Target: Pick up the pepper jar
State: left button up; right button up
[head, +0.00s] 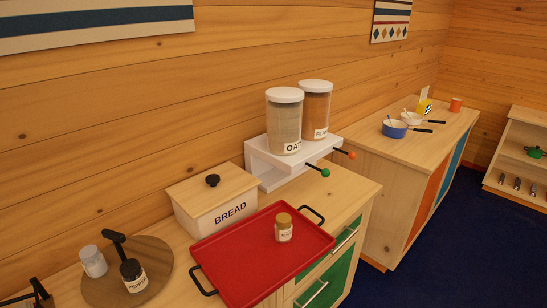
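The pepper jar (133,276) is a small jar with a black lid and a white label that seems to read PEPPER. It stands upright on a round brown wooden board (158,258) at the lower left of the head view. A clear jar with a pale grey lid (93,261) stands to its left on the same board.
A red tray (240,277) holding a gold-lidded jar (284,228) lies to the right. Behind are a BREAD box (212,205) and a white stand (270,166) with two large canisters. A dark object (42,292), unclear, sits at the lower left edge.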

aim_at(134, 277)
jog(key=u, duration=1.2)
